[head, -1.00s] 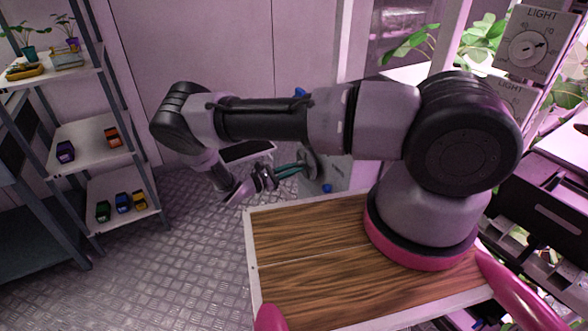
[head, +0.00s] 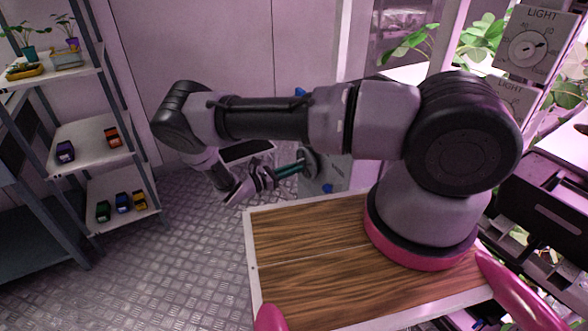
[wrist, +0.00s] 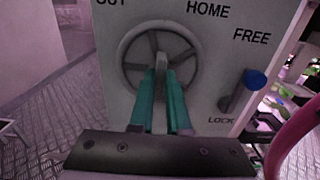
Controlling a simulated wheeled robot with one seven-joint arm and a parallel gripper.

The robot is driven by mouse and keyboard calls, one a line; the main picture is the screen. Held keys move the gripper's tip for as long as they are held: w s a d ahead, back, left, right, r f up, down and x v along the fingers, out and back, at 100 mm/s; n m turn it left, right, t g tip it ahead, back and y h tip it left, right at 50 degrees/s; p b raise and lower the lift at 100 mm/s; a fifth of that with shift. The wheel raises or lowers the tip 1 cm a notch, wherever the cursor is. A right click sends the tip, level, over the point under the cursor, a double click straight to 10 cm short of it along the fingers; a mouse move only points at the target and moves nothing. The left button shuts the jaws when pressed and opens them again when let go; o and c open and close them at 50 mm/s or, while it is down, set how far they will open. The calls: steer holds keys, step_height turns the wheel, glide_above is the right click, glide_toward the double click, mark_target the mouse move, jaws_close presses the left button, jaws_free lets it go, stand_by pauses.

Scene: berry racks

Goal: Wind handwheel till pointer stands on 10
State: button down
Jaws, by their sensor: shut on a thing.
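The grey spoked handwheel (wrist: 134,52) is mounted on a pale panel (wrist: 207,55) in the wrist view. It also shows in the head view (head: 312,165), partly behind my gripper. My gripper (wrist: 160,75) has teal fingers close together, reaching to the wheel's lower middle near the hub. It is shut on part of the handwheel; the fingers hide exactly which part. In the head view my gripper (head: 301,166) reaches the wheel from the left. The pointer and its scale are not visible in either view.
A lever with a blue knob (wrist: 255,80) sits right of the wheel, between the words FREE and LOCK. HOME is printed above the wheel. A shelf rack (head: 90,140) with small coloured items stands at left. A LIGHT dial (head: 528,47) is at upper right.

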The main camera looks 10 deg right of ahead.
steer(key=c, duration=0.9)
jaws_free()
steer(key=v, duration=1)
steer(key=shift+s+a, duration=0.15)
steer(key=shift+a, duration=0.25)
steer(key=shift+r, duration=0.1)
